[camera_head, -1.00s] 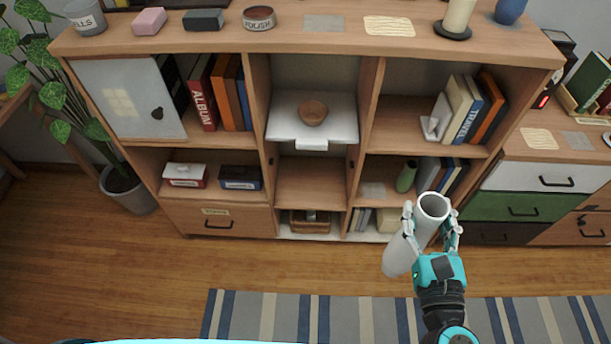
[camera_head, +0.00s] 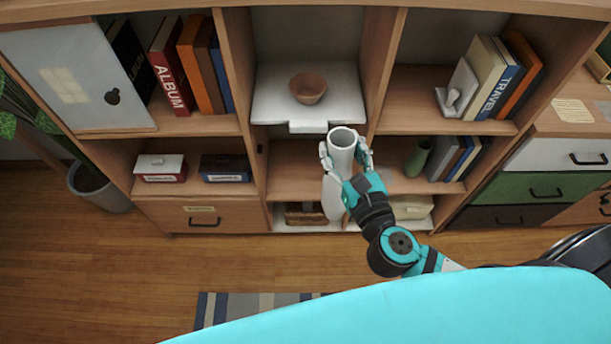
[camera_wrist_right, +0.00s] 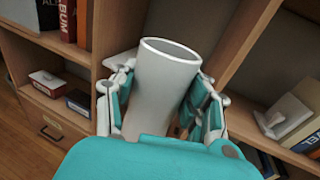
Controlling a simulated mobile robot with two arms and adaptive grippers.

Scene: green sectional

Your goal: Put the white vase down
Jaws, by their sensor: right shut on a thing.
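The white vase (camera_head: 337,180) is a tall, open-topped cylinder. My right gripper (camera_head: 345,160) is shut on it near its upper part and holds it upright, slightly tilted, in front of the shelf unit's middle column. The vase also shows in the right wrist view (camera_wrist_right: 165,85), between the two fingers of the right gripper (camera_wrist_right: 163,110). Whether its base touches anything cannot be told. Behind it is the middle compartment (camera_head: 290,170), whose visible part looks empty. My left gripper is not in view.
Above the middle compartment, a brown bowl (camera_head: 308,86) sits on a white pull-out board (camera_head: 280,105). To the right are a green vase (camera_head: 417,160) and books. Two small boxes, one red and white (camera_head: 160,167), one blue (camera_head: 225,168), stand to the left. A striped rug (camera_head: 245,305) lies on the floor.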

